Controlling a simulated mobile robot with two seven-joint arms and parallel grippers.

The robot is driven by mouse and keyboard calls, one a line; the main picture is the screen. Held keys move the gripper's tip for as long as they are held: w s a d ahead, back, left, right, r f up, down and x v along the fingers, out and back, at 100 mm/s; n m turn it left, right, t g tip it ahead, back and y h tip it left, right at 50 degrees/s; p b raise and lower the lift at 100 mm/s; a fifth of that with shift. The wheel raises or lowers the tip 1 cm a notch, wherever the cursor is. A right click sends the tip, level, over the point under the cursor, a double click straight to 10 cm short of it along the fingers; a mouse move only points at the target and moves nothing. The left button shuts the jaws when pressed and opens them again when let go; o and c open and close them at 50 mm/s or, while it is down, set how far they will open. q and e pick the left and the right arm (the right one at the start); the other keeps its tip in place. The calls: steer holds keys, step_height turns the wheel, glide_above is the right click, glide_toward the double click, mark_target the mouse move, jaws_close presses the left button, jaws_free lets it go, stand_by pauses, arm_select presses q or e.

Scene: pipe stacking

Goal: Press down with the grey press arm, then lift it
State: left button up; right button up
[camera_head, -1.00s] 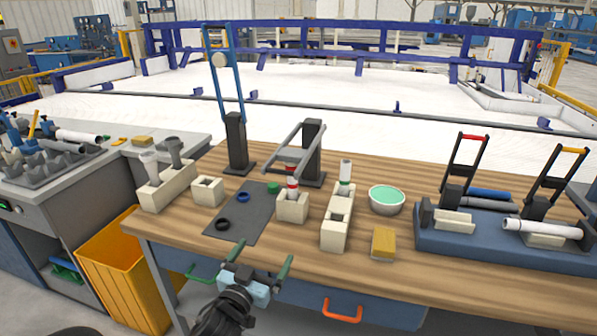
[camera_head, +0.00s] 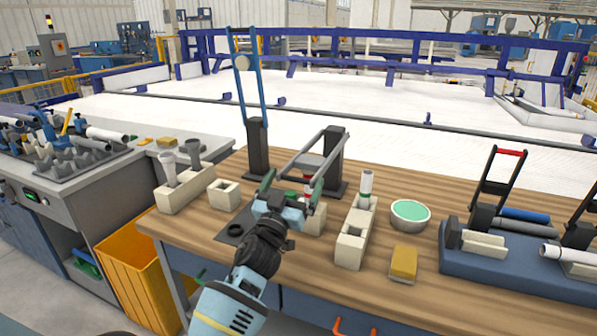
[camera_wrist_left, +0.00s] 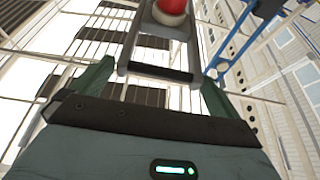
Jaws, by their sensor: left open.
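The grey press arm (camera_head: 303,150) is raised at a slant on its black post (camera_head: 334,158), over a stacked pipe (camera_head: 308,186) with red and white bands. The pipe stands in a cream block (camera_head: 315,220), partly hidden by my gripper. My left gripper (camera_head: 292,189) is open at the front end of the press arm. In the left wrist view, the arm's black handle bar (camera_wrist_left: 155,72) lies across the space between the open fingers (camera_wrist_left: 155,82), not clamped. A red and white round piece (camera_wrist_left: 173,10) shows beyond it. My right gripper is out of view.
A taller blue press (camera_head: 248,80) stands behind to the left. A cream block with a pipe (camera_head: 352,245), a green-filled bowl (camera_head: 410,214) and a yellow sponge (camera_head: 404,262) lie to the right. A blue base with black-framed presses (camera_head: 500,265) is at far right.

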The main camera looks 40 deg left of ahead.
arm_select(q)
steer(key=shift+x, duration=1.85)
steer(key=shift+c, duration=0.3)
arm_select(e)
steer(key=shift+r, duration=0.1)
